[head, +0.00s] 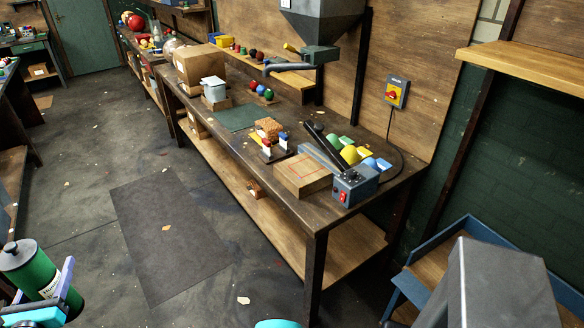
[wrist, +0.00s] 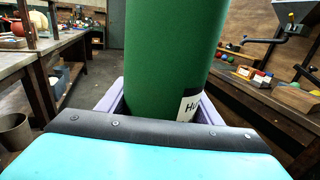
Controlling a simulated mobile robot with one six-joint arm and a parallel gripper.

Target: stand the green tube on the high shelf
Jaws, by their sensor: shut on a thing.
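The green tube (head: 38,275) has a dark cap and a white label, and stands nearly upright, tilted a little, at the lower left of the head view. It fills the upper middle of the wrist view (wrist: 170,50). My gripper (head: 50,292) is shut on it, with lilac fingers on both sides. The tube's lower end is hidden in the wrist view. A wooden shelf board (head: 530,66) is fixed high on the wall at the upper right of the head view, far from my gripper. I cannot tell whether it is the high shelf.
A long workbench (head: 225,150) with a lower shelf runs through the middle, bearing a heat sealer (head: 353,185), a carton (head: 200,66) and balls. A blue-edged wooden unit (head: 425,270) stands at lower right. A dark mat (head: 170,230) lies on open floor.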

